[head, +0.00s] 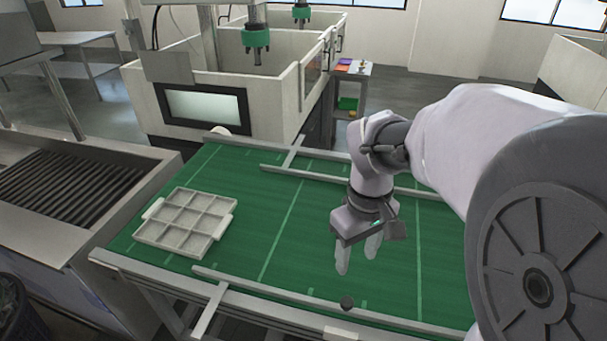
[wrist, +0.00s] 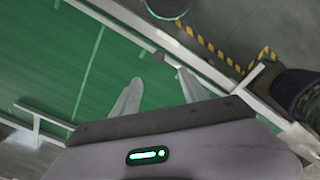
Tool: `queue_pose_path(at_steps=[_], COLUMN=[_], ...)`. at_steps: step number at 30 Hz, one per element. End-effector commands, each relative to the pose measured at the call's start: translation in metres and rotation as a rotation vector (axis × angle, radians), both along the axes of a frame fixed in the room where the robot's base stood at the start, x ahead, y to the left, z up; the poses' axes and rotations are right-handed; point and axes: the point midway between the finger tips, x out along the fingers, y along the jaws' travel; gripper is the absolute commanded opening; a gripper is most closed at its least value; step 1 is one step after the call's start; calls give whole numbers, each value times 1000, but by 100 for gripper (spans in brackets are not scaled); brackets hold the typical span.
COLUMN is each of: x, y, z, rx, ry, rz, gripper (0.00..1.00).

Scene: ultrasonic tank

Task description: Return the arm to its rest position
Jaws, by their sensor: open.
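My gripper (head: 357,254) hangs from my arm above the green conveyor belt (head: 277,240), pointing down. Its two fingers are apart with nothing between them. In the wrist view the two fingers of my gripper (wrist: 160,95) also show spread and empty, with green belt and a rail beyond them. My arm comes in from the right of the head view and covers part of the belt's right side.
A pale tray with several empty compartments (head: 185,222) lies on the belt at the left. Metal rails (head: 300,299) run along the belt. A white tank machine (head: 262,110) stands behind. Yellow-black floor tape (wrist: 207,45) shows beyond the belt.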

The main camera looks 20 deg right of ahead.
Motion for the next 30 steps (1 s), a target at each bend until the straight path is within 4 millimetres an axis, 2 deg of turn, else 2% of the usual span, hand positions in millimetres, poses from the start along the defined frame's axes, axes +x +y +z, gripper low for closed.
queue_pose_path(at_steps=[5,8,9,12,15,19,30], x=[-2,-19,-29,-56,-75,-84,-84], y=[6,40,58,94,116,126,126], z=[-3,-15,-21,-38,-49,-50,-46], rx=[1,29,58,159,256,313,313], ry=[-24,-149,-213,-346,-425,-455,-455], rz=[-20,-141,-211,-374,-491,-555,-558], gripper=[52,52,52,52,52,52,52])
